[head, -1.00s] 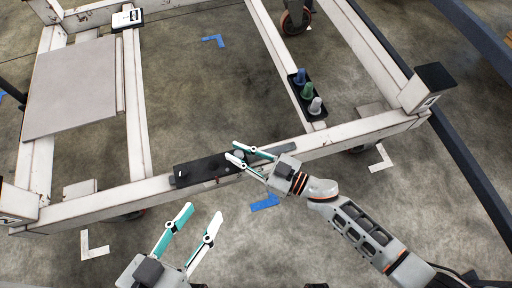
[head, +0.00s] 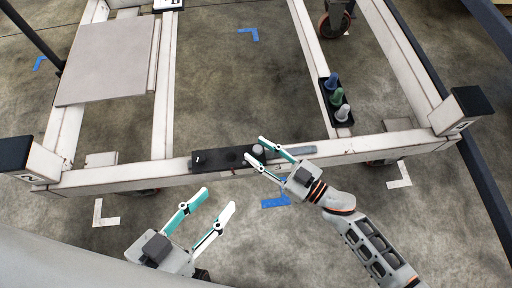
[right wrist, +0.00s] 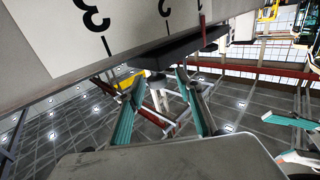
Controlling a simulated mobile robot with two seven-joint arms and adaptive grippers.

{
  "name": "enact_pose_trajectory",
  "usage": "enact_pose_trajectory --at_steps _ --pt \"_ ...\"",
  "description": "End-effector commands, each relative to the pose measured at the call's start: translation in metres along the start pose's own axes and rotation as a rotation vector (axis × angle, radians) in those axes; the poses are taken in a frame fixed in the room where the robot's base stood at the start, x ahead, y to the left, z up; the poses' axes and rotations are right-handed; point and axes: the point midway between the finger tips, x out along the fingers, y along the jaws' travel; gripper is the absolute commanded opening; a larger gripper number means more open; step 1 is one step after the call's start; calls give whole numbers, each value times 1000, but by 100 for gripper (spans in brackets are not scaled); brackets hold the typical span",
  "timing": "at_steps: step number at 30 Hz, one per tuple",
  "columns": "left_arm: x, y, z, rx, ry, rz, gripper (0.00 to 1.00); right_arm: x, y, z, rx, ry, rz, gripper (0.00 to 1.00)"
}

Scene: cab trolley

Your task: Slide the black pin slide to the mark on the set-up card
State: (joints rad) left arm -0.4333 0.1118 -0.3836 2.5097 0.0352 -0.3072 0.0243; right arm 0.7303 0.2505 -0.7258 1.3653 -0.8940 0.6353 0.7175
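A long black bar (head: 225,158), which looks like the pin slide, lies along the top of the trolley's near white beam (head: 130,174). It has dark knobs and a grey round knob (head: 258,149) near its right part. My right gripper (head: 256,148) is open, its fingers on either side of the grey knob. In the right wrist view the dark knob (right wrist: 157,80) shows between the open fingers (right wrist: 160,76); contact cannot be told. My left gripper (head: 218,199) is open and empty, short of the beam. The set-up card (head: 168,3) is cut off at the top edge.
A black tray (head: 324,88) with blue, green and white cones sits on a trolley rail. A grey panel (head: 107,60) lies on the left. The beam carries printed numbers (right wrist: 90,12) in the wrist view. Black-topped corner posts (head: 463,110) stand at both ends.

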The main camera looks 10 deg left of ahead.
Motion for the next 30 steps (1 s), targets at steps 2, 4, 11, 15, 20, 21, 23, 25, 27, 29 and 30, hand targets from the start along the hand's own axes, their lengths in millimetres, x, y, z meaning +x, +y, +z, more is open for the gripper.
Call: enact_pose_trajectory --at_steps 2,4,11,15,20,21,23,25,27,29,30 --pt "0 0 0 1 0 -1 40 -17 0 2 -1 -4 -1 35" --pt "0 0 0 1 0 -1 40 -31 0 2 -1 -5 0 35" --pt "0 -1 0 2 0 -1 40 -76 -1 1 0 -4 -1 35" --pt "0 -1 0 2 0 -1 40 -94 -1 1 -1 -3 -2 35" --pt "0 -1 0 2 0 -2 40 -102 -1 0 1 -1 -1 35" --pt "0 -1 0 2 0 -2 40 -103 -1 0 1 -1 -1 35" --pt "0 -1 0 2 0 -2 40 -104 -1 0 0 0 -2 35" --pt "0 -1 0 2 0 -2 40 -103 -1 0 0 0 -2 35" --pt "0 -1 0 2 1 -2 40 -103 -1 0 0 -1 -2 35" --pt "0 -1 0 2 1 -2 40 -103 -1 0 0 -1 -2 35" --pt "0 -1 0 2 1 -2 40 -103 -1 0 0 -1 -2 35"
